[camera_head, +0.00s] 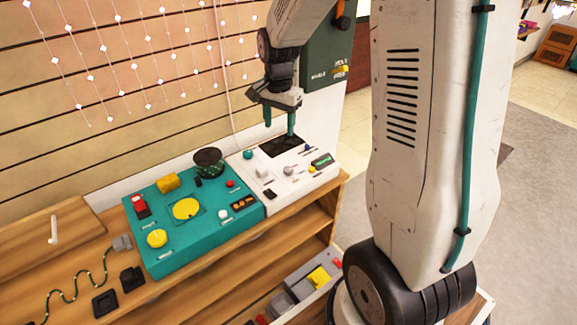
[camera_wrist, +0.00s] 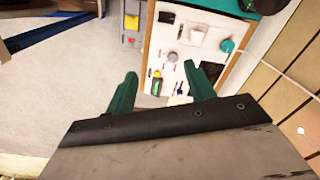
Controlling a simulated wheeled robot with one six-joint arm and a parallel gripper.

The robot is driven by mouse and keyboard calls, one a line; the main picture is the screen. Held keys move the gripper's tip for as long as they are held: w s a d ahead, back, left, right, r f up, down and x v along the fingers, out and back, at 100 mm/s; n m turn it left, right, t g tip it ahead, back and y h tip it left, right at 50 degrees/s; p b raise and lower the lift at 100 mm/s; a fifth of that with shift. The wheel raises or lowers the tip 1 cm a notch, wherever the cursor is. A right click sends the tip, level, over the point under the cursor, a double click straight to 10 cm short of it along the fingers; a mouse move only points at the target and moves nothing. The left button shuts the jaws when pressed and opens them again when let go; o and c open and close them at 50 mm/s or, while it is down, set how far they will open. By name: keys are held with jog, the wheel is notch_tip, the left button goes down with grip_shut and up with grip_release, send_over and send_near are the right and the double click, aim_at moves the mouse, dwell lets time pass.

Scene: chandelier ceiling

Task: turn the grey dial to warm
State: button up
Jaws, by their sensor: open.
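The white control panel (camera_head: 240,163) stands on the wooden shelf unit, right of a teal panel. A small grey dial (camera_head: 289,171) sits near its front middle; it also shows in the wrist view (camera_wrist: 172,57). Its marks are too small to read. My gripper (camera_head: 279,119) is open and empty, with its teal fingers pointing down above the back of the white panel, behind and above the dial. In the wrist view my gripper (camera_wrist: 160,70) shows its two fingers spread apart, with the panel beyond them. No finger touches the dial.
The white panel also bears a teal knob (camera_head: 248,154), a white block (camera_head: 263,171), a dark screen (camera_head: 282,147) and a green display (camera_head: 321,160). The teal panel (camera_head: 165,262) carries yellow knobs and switches. A dark green wall box (camera_head: 318,50) is at the back right.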

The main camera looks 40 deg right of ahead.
aim_at(288, 169)
jog(key=w+d+f+m, duration=0.2)
jog(key=f, duration=0.3)
jog(key=w+d+f+m, duration=0.2)
jog(key=d+f, duration=0.1)
jog(key=f, duration=0.3)
jog(key=w+d+f+m, duration=0.2)
jog(key=w+d+f, duration=0.1)
jog(key=f, duration=0.3)
jog(key=shift+w, duration=0.1)
notch_tip(288, 169, down, 8)
jog(key=shift+f, duration=0.1)
jog(key=c, duration=1)
